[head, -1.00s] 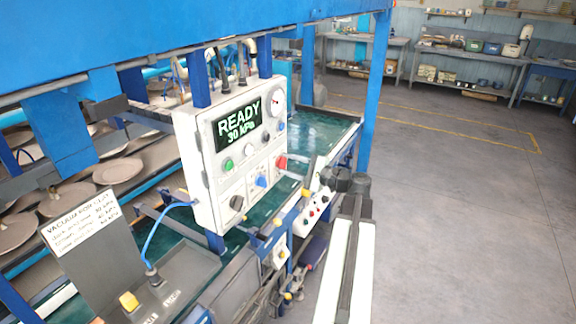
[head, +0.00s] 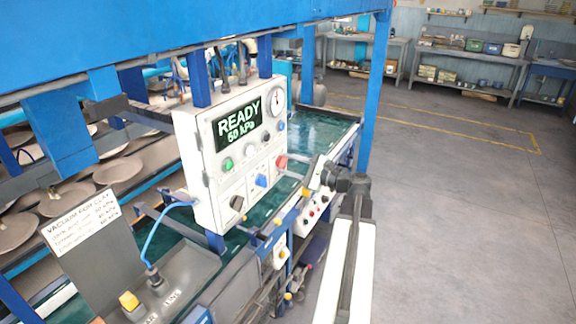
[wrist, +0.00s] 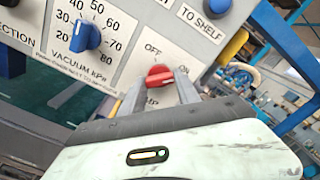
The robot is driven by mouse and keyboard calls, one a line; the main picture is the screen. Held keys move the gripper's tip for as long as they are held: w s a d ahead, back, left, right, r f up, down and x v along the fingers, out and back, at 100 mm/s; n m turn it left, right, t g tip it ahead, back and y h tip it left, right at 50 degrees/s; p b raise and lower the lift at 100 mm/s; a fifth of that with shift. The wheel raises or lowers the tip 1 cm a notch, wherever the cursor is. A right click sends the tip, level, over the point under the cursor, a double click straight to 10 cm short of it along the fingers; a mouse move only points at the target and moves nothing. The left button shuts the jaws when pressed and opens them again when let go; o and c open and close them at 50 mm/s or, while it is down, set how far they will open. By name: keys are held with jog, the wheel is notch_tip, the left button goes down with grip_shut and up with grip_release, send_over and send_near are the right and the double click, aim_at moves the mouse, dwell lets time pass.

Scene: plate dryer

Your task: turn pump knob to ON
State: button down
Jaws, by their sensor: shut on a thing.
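The red pump knob (wrist: 160,76) sits on the white control panel, below the OFF and ON labels in the wrist view. My gripper (wrist: 160,84) is shut on this knob, one finger on each side of it. The exact setting of the knob is hard to tell. In the head view the red knob (head: 281,161) shows at the panel's right side, with my gripper (head: 290,171) at it. The panel's display (head: 238,121) reads READY and a kPa value that looks like 60 or 50.
A blue vacuum knob (wrist: 86,37) with a kPa scale is left of the red one. Green (head: 228,164) and black (head: 237,202) controls are also on the panel. A dial gauge (head: 277,98) is at its top right. Open floor (head: 460,220) lies to the right.

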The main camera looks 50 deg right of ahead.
jog(key=shift+f, duration=0.1)
jog(key=c, duration=0.9)
grip_release()
jog(key=shift+s, duration=0.1)
jog(key=v, duration=0.7)
jog(key=shift+s+d, duration=0.1)
jog(key=shift+s, duration=0.25)
